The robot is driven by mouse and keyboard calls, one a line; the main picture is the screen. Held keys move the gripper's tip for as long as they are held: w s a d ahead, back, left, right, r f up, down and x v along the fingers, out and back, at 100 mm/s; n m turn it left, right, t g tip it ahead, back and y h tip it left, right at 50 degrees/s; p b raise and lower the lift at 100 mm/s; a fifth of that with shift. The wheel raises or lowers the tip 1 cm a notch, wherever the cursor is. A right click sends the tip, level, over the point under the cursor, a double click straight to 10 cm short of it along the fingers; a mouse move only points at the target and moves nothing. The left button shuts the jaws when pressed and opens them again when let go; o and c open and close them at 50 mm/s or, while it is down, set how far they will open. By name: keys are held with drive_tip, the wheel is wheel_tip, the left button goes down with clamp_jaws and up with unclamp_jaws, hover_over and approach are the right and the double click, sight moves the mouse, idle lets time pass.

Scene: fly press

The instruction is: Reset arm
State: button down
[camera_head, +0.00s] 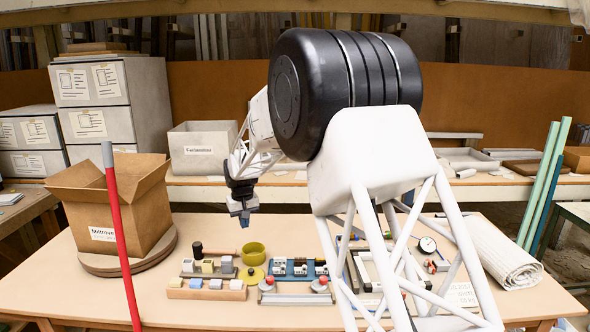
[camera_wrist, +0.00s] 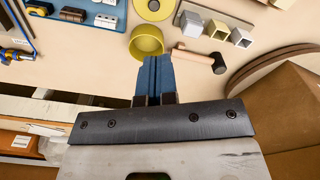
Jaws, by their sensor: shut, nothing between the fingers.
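My gripper (camera_head: 243,211) hangs above the back part of the table, pointing down, in the head view. Its blue fingers are together in the wrist view (camera_wrist: 158,72), with nothing between them. It is clear of the tabletop and touches no object that I can see. My white arm with its large black joint covers the middle and right of the head view and hides part of the table behind it.
A yellow ring (camera_head: 253,254) and black-headed mallet (camera_head: 197,249) lie below the gripper. Blocks on a wooden rack (camera_head: 206,293) stand in front. A cardboard box (camera_head: 112,205) is left, a rolled mat (camera_head: 500,252) right. A red pole (camera_head: 122,240) rises at front left.

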drive_tip(key=s+d+r+m+t, duration=0.1)
drive_tip(key=s+d+r, duration=0.6)
drive_tip(key=s+d, duration=0.4)
drive_tip(key=s+d+r+m, duration=0.1)
drive_tip(key=s+d+r, duration=0.7)
drive_tip(key=s+d, duration=0.3)
drive_tip(key=s+d+f+m, duration=0.1)
drive_tip(key=s+d, duration=0.3)
drive_tip(key=s, duration=0.7)
drive_tip(key=s+d+f+m, duration=0.1)
drive_tip(key=s+d, duration=0.4)
drive_tip(key=s, duration=0.6)
drive_tip(key=s+d+f+m+t, duration=0.1)
drive_tip(key=s+d, duration=0.3)
drive_tip(key=s, duration=0.6)
drive_tip(key=shift+s+d+f, duration=0.35)
drive_tip(key=shift+s+d, duration=0.05)
